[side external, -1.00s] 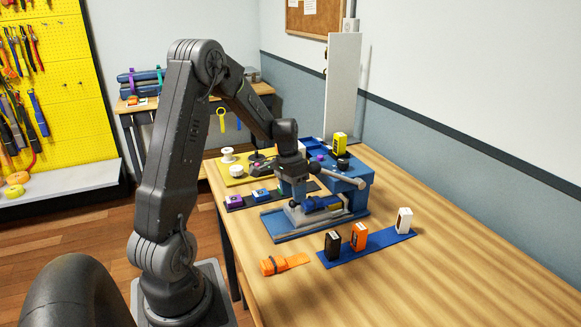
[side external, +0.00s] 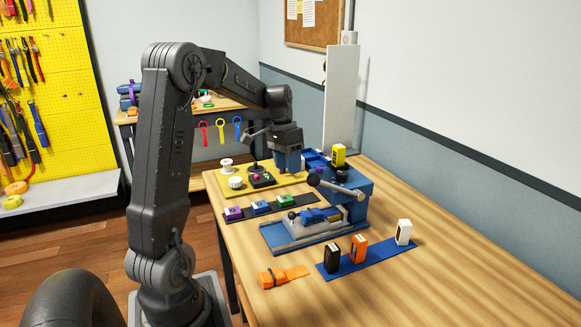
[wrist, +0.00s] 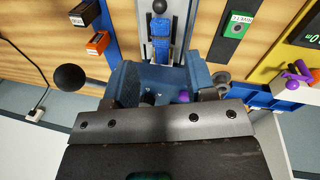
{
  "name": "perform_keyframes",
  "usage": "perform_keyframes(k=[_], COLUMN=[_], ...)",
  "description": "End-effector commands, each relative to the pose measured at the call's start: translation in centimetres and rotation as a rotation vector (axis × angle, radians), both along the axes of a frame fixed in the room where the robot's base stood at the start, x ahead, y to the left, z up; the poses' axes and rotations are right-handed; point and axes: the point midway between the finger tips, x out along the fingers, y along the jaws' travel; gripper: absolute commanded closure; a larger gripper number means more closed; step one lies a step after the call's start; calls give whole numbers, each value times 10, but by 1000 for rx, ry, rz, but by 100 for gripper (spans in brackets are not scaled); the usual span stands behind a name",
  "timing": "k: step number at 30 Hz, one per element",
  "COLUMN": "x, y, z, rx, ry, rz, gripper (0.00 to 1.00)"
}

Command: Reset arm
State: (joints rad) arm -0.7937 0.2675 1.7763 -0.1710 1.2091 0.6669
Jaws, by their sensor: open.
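My gripper (side external: 289,163) is raised above the back of the blue machine on the wooden table, pointing down, and it holds nothing that I can see. The blue machine (side external: 356,207) has a lever with a dark ball knob (side external: 314,180); the knob also shows in the wrist view (wrist: 69,77). A blue strap piece (wrist: 161,50) lies in the machine's channel.
A blue mat (side external: 378,256) carries black, orange and white boxes at the front right. An orange strap (side external: 285,276) lies at the front edge. A dark strip (side external: 243,214) holds purple, blue and green blocks. A yellow board (side external: 212,185) with spools is behind. The right tabletop is clear.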

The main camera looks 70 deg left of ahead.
Motion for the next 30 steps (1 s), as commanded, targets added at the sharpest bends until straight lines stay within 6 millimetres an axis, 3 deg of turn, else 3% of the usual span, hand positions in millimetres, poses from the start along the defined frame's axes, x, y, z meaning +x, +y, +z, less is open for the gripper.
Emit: perform_keyframes(k=[5, 9, 12, 18, 21, 25, 30], x=[9, 12, -3, -55, -83, -110, -126], y=[-26, -86, -136, -217, -245, -266, -277], z=[27, 71, 87, 85, 76, 64, 55], rx=[55, 153, 207, 255, 259, 250, 236], ry=[-41, -121, -177, -296, -360, -424, -465], rz=[-66, -170, -199, -182, -172, -159, -148], gripper=[49, 49, 49, 49, 49, 49, 49])
